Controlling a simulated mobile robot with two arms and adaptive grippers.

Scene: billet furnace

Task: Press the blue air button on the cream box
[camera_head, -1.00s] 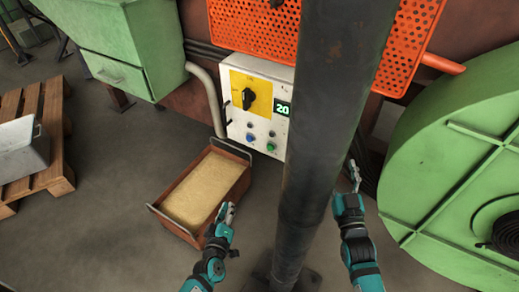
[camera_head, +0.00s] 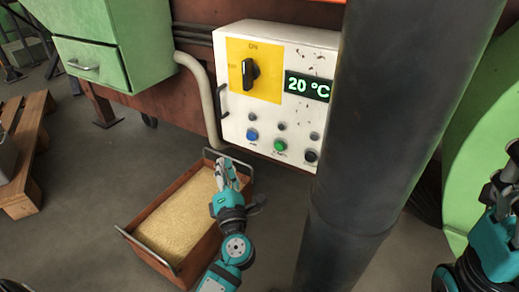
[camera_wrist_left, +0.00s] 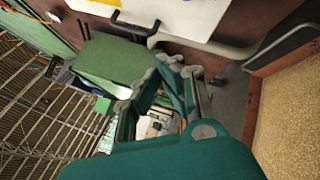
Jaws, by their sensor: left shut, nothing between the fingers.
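The cream box (camera_head: 272,95) hangs on the brown wall and carries a yellow plate with a black rotary switch and a "20 °C" display. The blue button (camera_head: 252,134) is at its lower left, left of a green button (camera_head: 280,145). My left gripper (camera_head: 226,166) is shut and empty, below and left of the blue button, apart from it, over the sand tray. My right gripper (camera_head: 508,165) is cut by the right edge.
A dark column (camera_head: 385,120) stands right of the box and covers part of its right side. A rusty tray of sand (camera_head: 160,260) with metal handles lies below. A grey pipe (camera_head: 207,95) runs beside the box's left. A green cabinet (camera_head: 120,40) is at upper left.

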